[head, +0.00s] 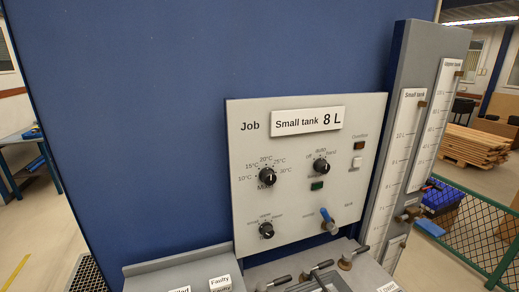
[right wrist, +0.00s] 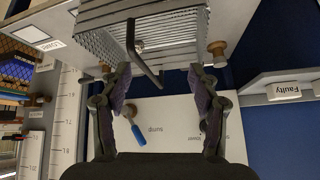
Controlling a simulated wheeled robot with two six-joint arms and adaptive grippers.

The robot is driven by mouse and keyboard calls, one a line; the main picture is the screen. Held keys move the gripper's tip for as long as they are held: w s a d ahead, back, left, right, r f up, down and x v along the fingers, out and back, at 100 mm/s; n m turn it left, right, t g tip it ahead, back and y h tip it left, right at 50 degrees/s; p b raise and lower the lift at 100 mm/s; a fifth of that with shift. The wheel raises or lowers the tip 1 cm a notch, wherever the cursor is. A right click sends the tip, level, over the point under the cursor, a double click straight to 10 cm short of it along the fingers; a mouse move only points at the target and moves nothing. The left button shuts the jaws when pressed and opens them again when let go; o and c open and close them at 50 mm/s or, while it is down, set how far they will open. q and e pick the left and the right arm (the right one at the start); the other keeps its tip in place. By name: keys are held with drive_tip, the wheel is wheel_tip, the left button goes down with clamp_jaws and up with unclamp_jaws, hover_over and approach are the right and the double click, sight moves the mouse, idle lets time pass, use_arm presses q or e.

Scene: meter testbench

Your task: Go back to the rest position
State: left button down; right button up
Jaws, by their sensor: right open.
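My right gripper (right wrist: 160,90) shows in the right wrist view with its two dark fingers spread apart and nothing held between them. The grey-white job panel (right wrist: 170,125) lies beyond the fingers in that view, which is turned over. The blue-handled lever (right wrist: 136,132) on the panel shows near the left finger, and I cannot tell how far away it is. A dark bent lever (right wrist: 138,52) shows above the gap between the fingers. Neither gripper shows in the head view, and my left gripper is in no view.
In the head view the panel (head: 300,215) carries knobs and a "Small tank 8 L" label (head: 307,121). Several valve levers (head: 317,272) stand on the bench below. Tank scales (head: 400,140) rise at the right, before a green fence (head: 465,230). A "Faulty" box (head: 220,283) stands lower left.

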drive_tip(key=s+d+f+g+h, duration=0.25)
drive_tip(key=s+f+g, duration=0.2)
drive_tip(key=s, duration=0.75)
wheel_tip(320, 180, down, 30)
drive_tip(key=s+d+b, duration=0.2)
drive_tip(key=d+b, duration=0.1)
drive_tip(key=b, duration=0.1)
drive_tip(key=s+f+g+b, duration=0.1)
drive_tip(key=s+f+b, duration=0.2)
drive_tip(key=s+f, duration=1.5)
drive_tip(key=shift+d+f+m, duration=0.3)
drive_tip(key=shift+s+g+y, duration=0.1)
drive_tip(key=shift+g+y, duration=0.15)
